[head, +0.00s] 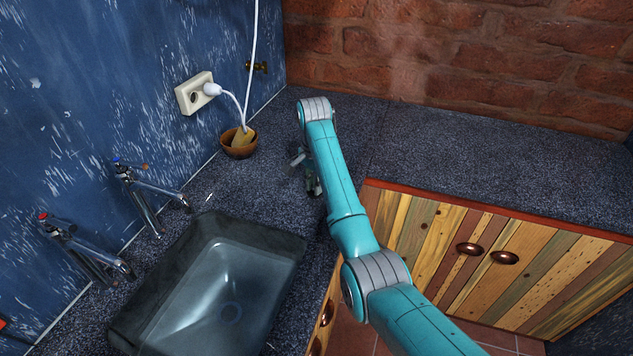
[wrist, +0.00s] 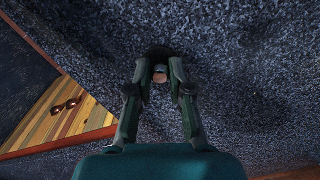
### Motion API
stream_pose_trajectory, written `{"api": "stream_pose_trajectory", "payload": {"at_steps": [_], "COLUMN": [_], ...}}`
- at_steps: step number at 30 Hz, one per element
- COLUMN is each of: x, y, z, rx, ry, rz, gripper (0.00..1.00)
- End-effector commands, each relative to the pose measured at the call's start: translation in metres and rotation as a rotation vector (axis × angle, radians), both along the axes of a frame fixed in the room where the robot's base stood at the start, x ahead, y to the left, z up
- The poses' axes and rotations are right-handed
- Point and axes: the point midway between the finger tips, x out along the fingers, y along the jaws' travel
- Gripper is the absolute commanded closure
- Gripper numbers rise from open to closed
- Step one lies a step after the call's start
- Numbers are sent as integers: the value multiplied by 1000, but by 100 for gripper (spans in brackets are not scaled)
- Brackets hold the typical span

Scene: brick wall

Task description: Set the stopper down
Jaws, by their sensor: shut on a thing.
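My gripper (wrist: 160,75) is shut on the stopper (wrist: 160,73), a small pale, brownish piece between the fingertips in the wrist view. A dark round patch lies just beyond the tips; I cannot tell whether it is part of the stopper or a shadow. In the head view my gripper (head: 311,182) is low over the speckled dark counter (head: 262,186), behind the sink and partly hidden by my arm. The stopper is not clear there. I cannot tell whether it touches the counter.
A dark sink (head: 205,222) lies in front, with two taps (head: 150,190) along the blue wall. A brown bowl (head: 238,151) holding a yellow piece stands left of my gripper, under a wall socket (head: 194,93). The counter along the brick wall is clear, above striped wooden cabinets (head: 490,260).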

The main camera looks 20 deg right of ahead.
Motion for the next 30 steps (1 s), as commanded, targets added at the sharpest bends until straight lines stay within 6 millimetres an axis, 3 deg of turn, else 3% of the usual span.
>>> {"api": "stream_pose_trajectory", "payload": {"at_steps": [12,13,15,16,26,30], "x": [0,0,0,0,0,4], "y": [1,1,1,1,1,-2], "z": [-6,-6,-6,-6,-3,11], "rx": [0,0,0,0,0,0], "ry": [-1,-1,-1,-1,-2,-4], "rz": [0,0,0,0,1,1], "gripper": [100,75,58,55,55,55]}}
